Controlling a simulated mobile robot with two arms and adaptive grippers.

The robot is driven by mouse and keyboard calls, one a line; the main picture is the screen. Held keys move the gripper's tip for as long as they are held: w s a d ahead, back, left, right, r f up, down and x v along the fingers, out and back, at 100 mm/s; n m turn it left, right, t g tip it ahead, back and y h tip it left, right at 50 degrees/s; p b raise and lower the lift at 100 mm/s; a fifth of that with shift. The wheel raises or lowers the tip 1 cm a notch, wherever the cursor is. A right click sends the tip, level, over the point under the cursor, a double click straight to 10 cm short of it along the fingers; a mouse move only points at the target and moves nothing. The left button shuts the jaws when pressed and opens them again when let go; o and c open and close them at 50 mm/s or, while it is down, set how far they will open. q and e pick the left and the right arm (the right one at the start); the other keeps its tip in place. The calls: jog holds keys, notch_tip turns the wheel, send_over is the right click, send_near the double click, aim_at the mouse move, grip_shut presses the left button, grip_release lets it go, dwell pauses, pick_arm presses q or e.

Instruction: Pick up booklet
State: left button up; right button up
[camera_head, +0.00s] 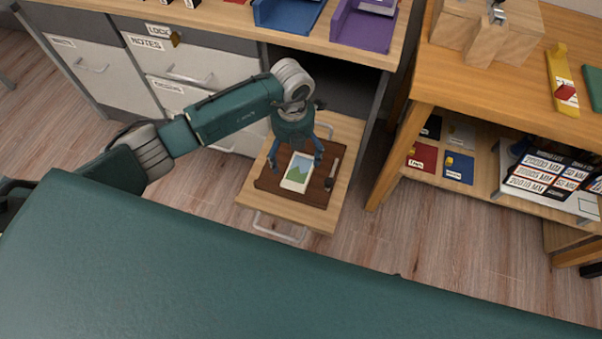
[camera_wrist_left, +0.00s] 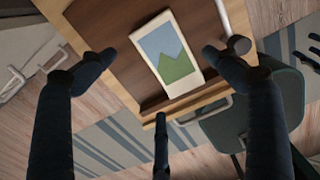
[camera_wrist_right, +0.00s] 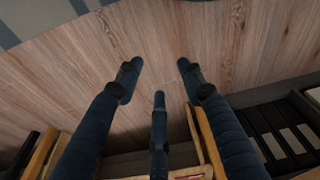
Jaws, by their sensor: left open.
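The booklet (camera_head: 297,172) is a thin white-bordered piece with a blue sky and green mountains on its face. It lies flat on a dark brown board on a pulled-out wooden shelf; it also shows in the left wrist view (camera_wrist_left: 170,55). My left gripper (camera_head: 296,163) is open above it, pointing down, with fingers spread to either side of the booklet. In the left wrist view the gripper (camera_wrist_left: 158,62) holds nothing. My right gripper (camera_wrist_right: 160,65) shows only in the right wrist view, fingers apart and empty over wooden floor.
A light-handled tool with a dark end (camera_head: 332,175) lies right of the booklet on the brown board (camera_head: 272,182). The pull-out shelf (camera_head: 320,215) has a metal handle below. White drawers (camera_head: 190,65) stand left, and a wooden workbench (camera_head: 480,70) stands right. Floor between them is clear.

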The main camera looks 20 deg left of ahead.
aim_at(295, 168)
pick_arm(q)
notch_tip(295, 168, down, 6)
jog(key=shift+b, duration=0.55)
jog(key=shift+f, duration=0.15)
jog(key=c, duration=1)
pick_arm(e)
jog(key=r, duration=0.1)
jog(key=w+r, duration=0.1)
jog(key=r, duration=0.1)
jog(key=shift+w+a+r, duration=0.1)
jog(key=shift+w+r, duration=0.2)
jog(key=shift+r, duration=0.1)
